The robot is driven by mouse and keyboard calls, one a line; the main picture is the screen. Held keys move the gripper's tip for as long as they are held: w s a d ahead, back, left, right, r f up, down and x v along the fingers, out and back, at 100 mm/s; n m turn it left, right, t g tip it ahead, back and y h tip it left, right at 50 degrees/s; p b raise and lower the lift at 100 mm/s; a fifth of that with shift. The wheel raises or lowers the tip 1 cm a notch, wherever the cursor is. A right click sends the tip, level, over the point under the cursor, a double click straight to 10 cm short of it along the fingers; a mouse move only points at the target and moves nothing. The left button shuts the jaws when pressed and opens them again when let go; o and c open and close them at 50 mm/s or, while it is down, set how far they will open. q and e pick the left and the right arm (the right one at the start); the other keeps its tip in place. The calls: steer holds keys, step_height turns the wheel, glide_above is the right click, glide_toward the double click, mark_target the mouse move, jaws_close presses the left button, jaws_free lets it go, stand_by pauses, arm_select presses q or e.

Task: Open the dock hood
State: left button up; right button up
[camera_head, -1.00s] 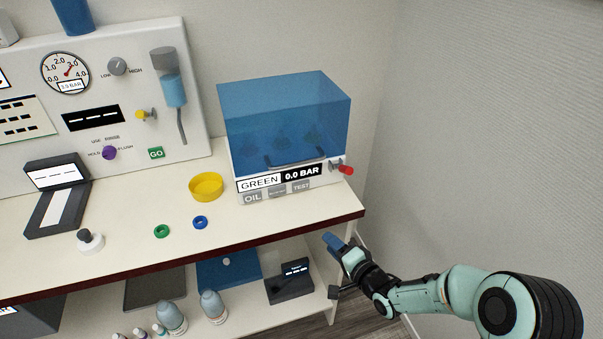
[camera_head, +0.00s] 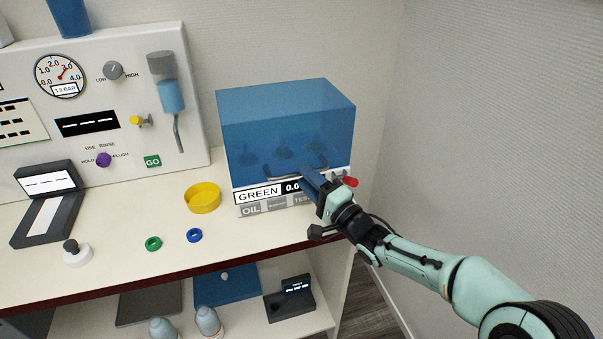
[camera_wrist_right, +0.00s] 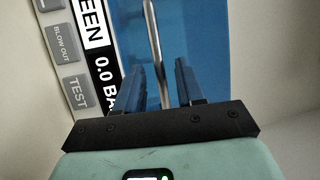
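The dock's translucent blue hood (camera_head: 285,120) is down over the dock (camera_head: 243,211) at the back right of the counter. Its dark handle (camera_head: 268,175) runs along the lower front edge, partly hidden by my gripper. My right gripper (camera_head: 306,174) is at the front of the hood, at the handle. In the right wrist view the two blue fingers (camera_wrist_right: 157,70) are apart, and the metal handle bar (camera_wrist_right: 153,40) runs between them. I cannot tell whether they touch it. My left gripper is not in view.
A red knob (camera_head: 351,182) sticks out at the dock's right, close to my gripper. The wall is close on the right.

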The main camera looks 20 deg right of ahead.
steer(key=shift+x, duration=1.35)
jaws_close()
